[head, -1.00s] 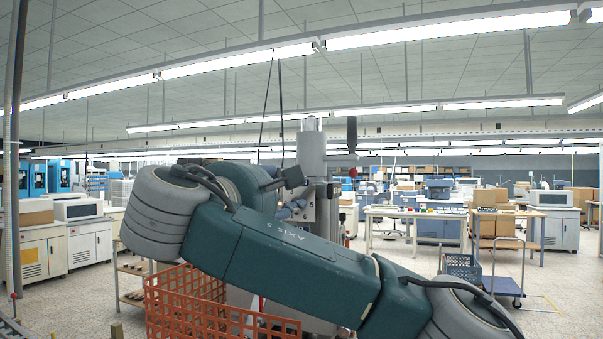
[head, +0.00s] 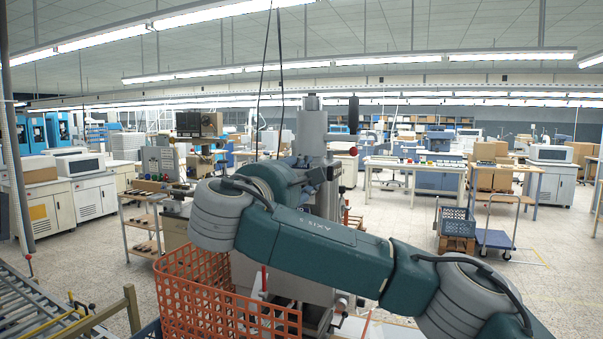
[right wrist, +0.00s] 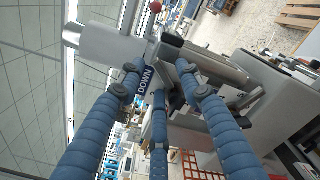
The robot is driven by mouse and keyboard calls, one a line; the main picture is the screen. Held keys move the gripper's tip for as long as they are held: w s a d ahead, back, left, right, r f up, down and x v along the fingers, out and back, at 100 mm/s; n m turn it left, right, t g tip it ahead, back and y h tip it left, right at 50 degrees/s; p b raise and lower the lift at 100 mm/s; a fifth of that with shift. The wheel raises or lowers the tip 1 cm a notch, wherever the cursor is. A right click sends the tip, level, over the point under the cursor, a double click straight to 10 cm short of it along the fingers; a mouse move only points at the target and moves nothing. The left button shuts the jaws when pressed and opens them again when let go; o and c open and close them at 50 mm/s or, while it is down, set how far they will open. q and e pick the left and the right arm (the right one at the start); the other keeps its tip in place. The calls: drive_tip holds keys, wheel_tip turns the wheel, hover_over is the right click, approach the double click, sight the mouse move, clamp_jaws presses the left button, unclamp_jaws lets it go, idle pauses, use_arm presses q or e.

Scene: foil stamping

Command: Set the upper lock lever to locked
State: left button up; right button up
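The stamping machine's grey column (head: 312,130) stands in the middle of the head view, its lower part partly hidden by my right arm. A lever with a long black handle (head: 353,115) stands upright beside it, with a red ball knob (head: 353,151) below. In the right wrist view the red knob (right wrist: 155,6) is at the top edge. My right gripper (right wrist: 160,68) is at the machine, its blue fingers spread around a part with a black end (right wrist: 172,40). A "DOWN" label (right wrist: 147,82) shows between them. I cannot tell which lever is the upper lock lever.
An orange mesh basket (head: 220,310) stands low in front of the machine. A roller conveyor (head: 35,315) is at the lower left.

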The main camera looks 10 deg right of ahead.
drive_tip(key=shift+c, duration=0.3)
clamp_jaws()
drive_tip(key=shift+s+d+f+m+b, duration=0.25)
drive_tip(key=shift+m+b, duration=0.9)
drive_tip(key=shift+b, duration=0.75)
drive_tip(key=shift+d+f+m+b, duration=0.1)
drive_tip(key=shift+f+m+b, duration=0.3)
drive_tip(key=shift+m+b, duration=1.15)
drive_tip(key=shift+s+d+f+m+b, duration=0.25)
drive_tip(key=shift+m+b, duration=0.55)
drive_tip(key=shift+b, duration=1.4)
drive_tip(key=shift+w, duration=0.1)
drive_tip(key=shift+o, duration=0.3)
unclamp_jaws()
